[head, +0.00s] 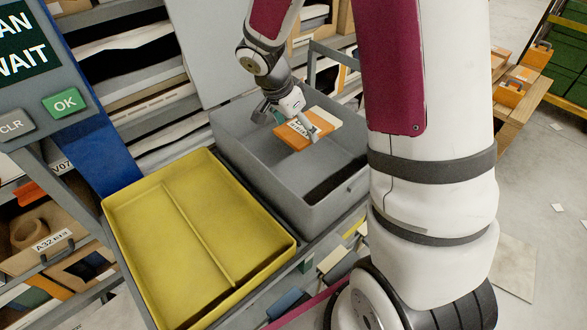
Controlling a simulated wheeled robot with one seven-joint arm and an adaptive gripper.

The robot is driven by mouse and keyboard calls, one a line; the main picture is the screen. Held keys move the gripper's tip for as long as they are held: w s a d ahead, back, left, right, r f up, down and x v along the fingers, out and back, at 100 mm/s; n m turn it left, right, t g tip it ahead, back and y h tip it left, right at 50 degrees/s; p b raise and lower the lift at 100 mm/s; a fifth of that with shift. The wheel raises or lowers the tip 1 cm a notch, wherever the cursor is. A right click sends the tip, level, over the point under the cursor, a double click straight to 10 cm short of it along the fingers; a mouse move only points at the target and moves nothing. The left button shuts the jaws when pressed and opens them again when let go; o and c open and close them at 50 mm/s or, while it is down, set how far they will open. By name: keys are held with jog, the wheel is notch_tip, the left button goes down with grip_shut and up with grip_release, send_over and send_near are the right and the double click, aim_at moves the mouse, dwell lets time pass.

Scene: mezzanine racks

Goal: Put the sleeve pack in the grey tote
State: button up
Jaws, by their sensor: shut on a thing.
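The sleeve pack (293,139) is a flat orange and white pack. My gripper (294,127) is shut on it and holds it over the inside of the grey tote. The grey tote (335,210) is a deep open box in the middle of the view, with a dark slot in its front wall. The pack appears tilted. I cannot tell whether it touches the tote floor. My arm's white and magenta links hide the tote's right side.
A yellow tray (180,240) with a divider stands left of the tote. A panel with an OK button (65,103) is at upper left. Racks with flat stock (130,60) stand behind.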

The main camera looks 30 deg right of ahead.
aim_at(300, 163)
notch_tip(300, 163, down, 11)
jog(key=shift+w+f+b, duration=0.15)
jog(key=shift+b, duration=0.8)
jog(key=shift+f, duration=0.15)
jog(key=o, duration=1.2)
jog(key=shift+c, duration=0.2)
